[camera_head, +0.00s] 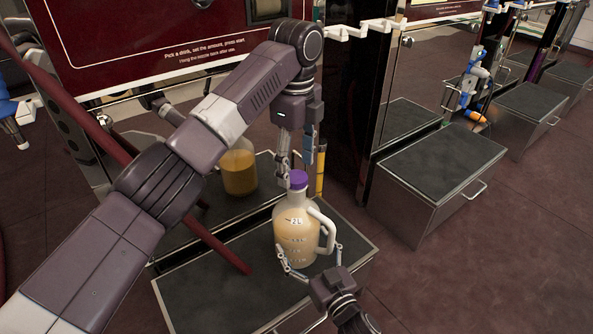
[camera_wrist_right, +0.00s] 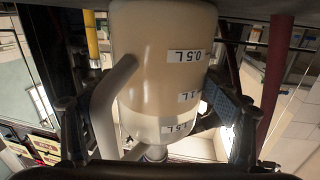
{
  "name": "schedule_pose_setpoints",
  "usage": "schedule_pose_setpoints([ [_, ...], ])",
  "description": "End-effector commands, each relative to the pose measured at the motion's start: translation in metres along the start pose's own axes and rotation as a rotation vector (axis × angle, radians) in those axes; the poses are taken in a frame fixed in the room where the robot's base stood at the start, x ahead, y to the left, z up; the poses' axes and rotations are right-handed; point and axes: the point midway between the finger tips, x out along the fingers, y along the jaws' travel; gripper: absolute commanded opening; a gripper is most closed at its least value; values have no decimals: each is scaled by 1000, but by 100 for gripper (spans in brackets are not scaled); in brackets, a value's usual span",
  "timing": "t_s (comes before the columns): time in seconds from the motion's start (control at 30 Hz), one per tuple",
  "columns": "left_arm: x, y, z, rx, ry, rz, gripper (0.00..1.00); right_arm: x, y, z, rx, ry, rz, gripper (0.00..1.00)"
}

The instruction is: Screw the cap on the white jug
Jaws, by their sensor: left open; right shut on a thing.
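The white jug (camera_head: 296,232), translucent with beige liquid, a "2 L" mark and a side handle, stands upright on a dark-topped step. The purple cap (camera_head: 298,180) sits on its neck; I cannot tell how tight it is. My left gripper (camera_head: 296,168) points down at the cap, open, its fingers partly hidden by the arm. My right gripper (camera_head: 311,268) is shut around the lower body of the jug from the front. In the right wrist view the jug (camera_wrist_right: 160,60) appears upside down between the fingers, with its volume marks showing.
The step's dark top (camera_head: 215,295) has free room left of the jug. A red hose (camera_head: 215,245) runs down close to the left. A yellow tube (camera_head: 320,172) stands behind the jug. The mirrored panel behind reflects a jug (camera_head: 239,170). Another step (camera_head: 440,168) stands to the right.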

Motion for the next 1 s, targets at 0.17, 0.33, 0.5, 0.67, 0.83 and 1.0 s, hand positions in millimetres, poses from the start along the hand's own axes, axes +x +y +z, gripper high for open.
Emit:
schedule_pose_setpoints([
  [0.17, -42, -1, 0, 0, -4, -4, 59, 1, -1, -1, 1, 2, -2, 14],
  [0.33, -74, 0, 0, -1, -3, -3, 59, 1, -1, -1, 1, 2, -2, 14],
  [0.5, -92, 0, 0, 1, -1, 0, 59, 1, -1, -1, 1, 3, -2, 14],
  [0.67, -99, 0, 0, 1, 0, 0, 59, 1, -1, -1, 1, 3, -2, 14],
  [0.83, -100, 0, 0, 2, 0, 0, 59, 1, -1, -1, 1, 3, -1, 14],
  [1.0, -100, 0, 0, 2, 0, 0, 59, 1, -1, -1, 1, 3, -1, 90],
])
